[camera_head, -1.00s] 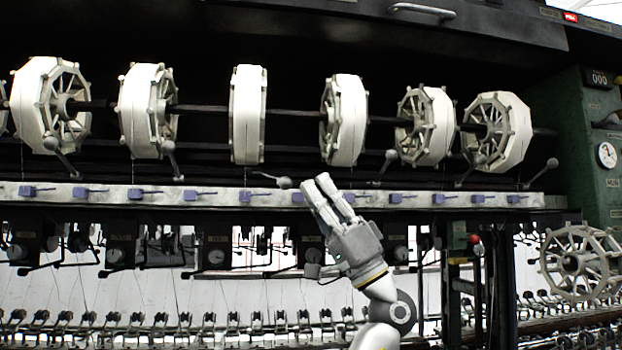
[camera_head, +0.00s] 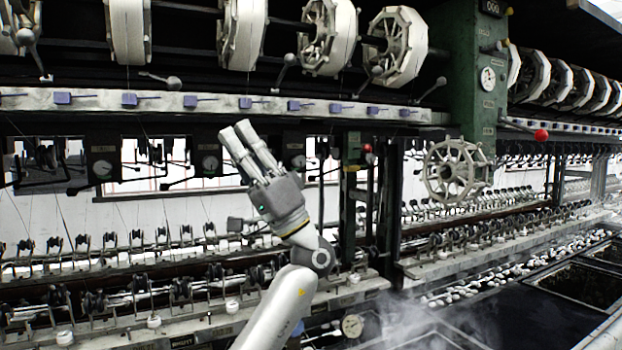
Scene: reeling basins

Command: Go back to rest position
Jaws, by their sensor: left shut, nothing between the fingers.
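My left gripper (camera_head: 243,138) is in the middle of the head view, with its arm coming up from the bottom. Its two pale fingers lie close together, pointing up and to the left, shut with nothing between them. It appears in front of the reeling machine, below the pale rail (camera_head: 60,98) with purple guides. I cannot tell how far it is from the machine. My right gripper is not in view.
White reels (camera_head: 400,48) hang on a shaft along the top. A green post (camera_head: 458,75) with a gauge and a spoked handwheel (camera_head: 450,172) stands right of centre. A red-knobbed lever (camera_head: 541,135) sticks out from it. Dark basins (camera_head: 585,285) and steam lie at lower right.

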